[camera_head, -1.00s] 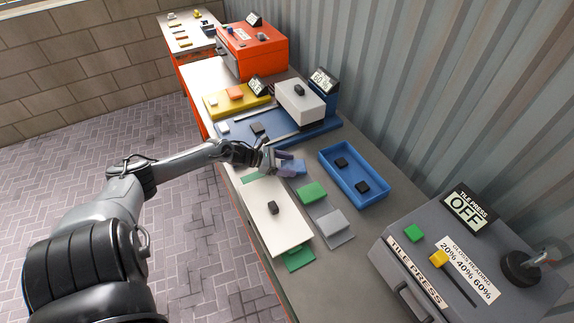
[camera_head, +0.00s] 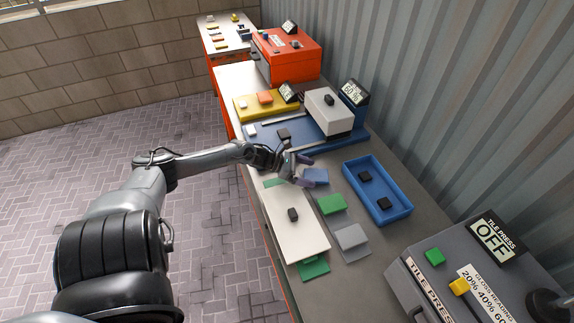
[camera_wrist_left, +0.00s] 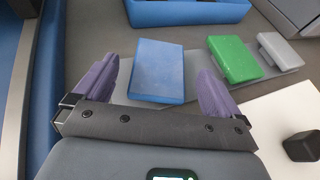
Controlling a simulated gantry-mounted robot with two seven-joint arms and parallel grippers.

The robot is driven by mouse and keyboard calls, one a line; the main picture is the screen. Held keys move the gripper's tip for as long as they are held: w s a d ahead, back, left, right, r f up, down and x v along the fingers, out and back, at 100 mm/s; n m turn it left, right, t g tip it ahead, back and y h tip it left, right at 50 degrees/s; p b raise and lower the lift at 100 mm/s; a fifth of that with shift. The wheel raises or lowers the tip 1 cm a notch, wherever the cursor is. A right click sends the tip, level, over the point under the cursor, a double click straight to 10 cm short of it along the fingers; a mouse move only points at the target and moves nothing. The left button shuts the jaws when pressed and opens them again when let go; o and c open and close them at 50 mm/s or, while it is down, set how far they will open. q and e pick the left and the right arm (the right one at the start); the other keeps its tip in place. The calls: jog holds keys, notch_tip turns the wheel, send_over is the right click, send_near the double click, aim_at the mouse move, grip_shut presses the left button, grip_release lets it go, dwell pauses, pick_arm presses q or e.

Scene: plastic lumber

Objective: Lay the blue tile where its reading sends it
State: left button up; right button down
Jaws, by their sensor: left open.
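The blue tile (camera_head: 316,177) lies flat on a grey strip, in line with a green tile (camera_head: 332,204) and a grey tile (camera_head: 350,237). My left gripper (camera_head: 304,171) is open at the blue tile. In the left wrist view the blue tile (camera_wrist_left: 158,70) shows between the two spread purple fingers (camera_wrist_left: 157,88), with a gap on each side; contact does not show. The gloss meter's display (camera_head: 353,92) appears to read 60 %. The tile press (camera_head: 440,285) shows OFF and has a yellow slider knob (camera_head: 459,287) beside labels beginning 20% 40%. My right gripper is out of view.
A white board (camera_head: 290,222) with a black knob lies left of the tiles. The blue meter base (camera_head: 270,138), a yellow stand (camera_head: 243,109) and an orange-red box (camera_head: 287,57) stand farther back.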

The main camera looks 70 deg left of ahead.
pick_arm(q)
jog(key=p+v, duration=0.2)
jog(key=v, duration=0.7)
jog(key=shift+s+r+p, duration=0.1)
jog(key=shift+r+p, duration=0.05)
jog(key=shift+p, duration=0.2)
jog(key=shift+s+a+r, duration=0.25)
jog(key=shift+s+a, duration=0.05)
jog(key=shift+s, duration=0.3)
